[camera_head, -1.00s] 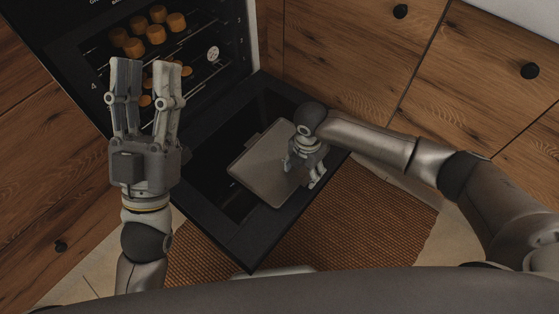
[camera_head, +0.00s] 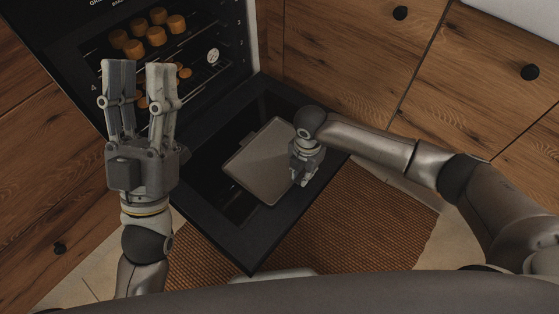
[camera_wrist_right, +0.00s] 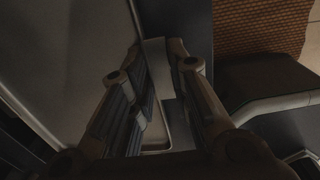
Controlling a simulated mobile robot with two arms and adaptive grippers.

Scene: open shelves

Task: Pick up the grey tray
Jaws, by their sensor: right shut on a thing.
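The grey tray (camera_head: 262,163) is a flat rounded rectangle over the open oven door (camera_head: 262,232) in the head view. My right gripper (camera_head: 299,180) is at the tray's right edge, shut on it. In the right wrist view the tray (camera_wrist_right: 75,60) fills the left side, and its rim passes between the fingers of my right gripper (camera_wrist_right: 160,100). I cannot tell whether the tray touches the door. My left gripper (camera_head: 139,65) is open and empty, in front of the oven opening at the left.
Several orange-brown round pieces (camera_head: 154,34) sit on racks inside the oven. Wooden drawers with black knobs (camera_head: 400,12) stand at the right, a wooden cabinet (camera_head: 40,190) at the left. A brown woven mat (camera_head: 365,215) lies on the floor below the door.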

